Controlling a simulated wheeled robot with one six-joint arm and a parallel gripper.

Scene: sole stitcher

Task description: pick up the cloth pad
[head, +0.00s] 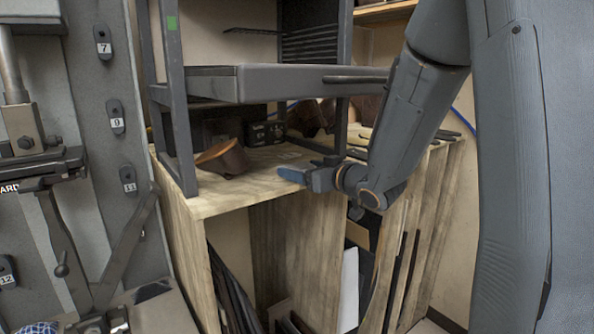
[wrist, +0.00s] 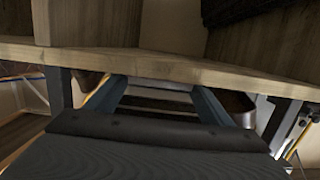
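A small blue-and-white checked piece (head: 38,328), cut off by the bottom edge at the far left of the head view, looks like cloth; I cannot tell for sure that it is the cloth pad. It does not show in the wrist view. My gripper (head: 291,177) is far from it, at the front edge of the wooden cabinet top. The wrist view shows my gripper (wrist: 160,86) with its two blue fingers apart and nothing between them.
The wooden cabinet (head: 225,195) carries a dark metal rack (head: 280,85) and a brown curved piece (head: 222,160). Its edge (wrist: 160,62) is close to my fingers in the wrist view. A grey machine (head: 100,130) with numbered tags fills the left. Boards stand below my arm.

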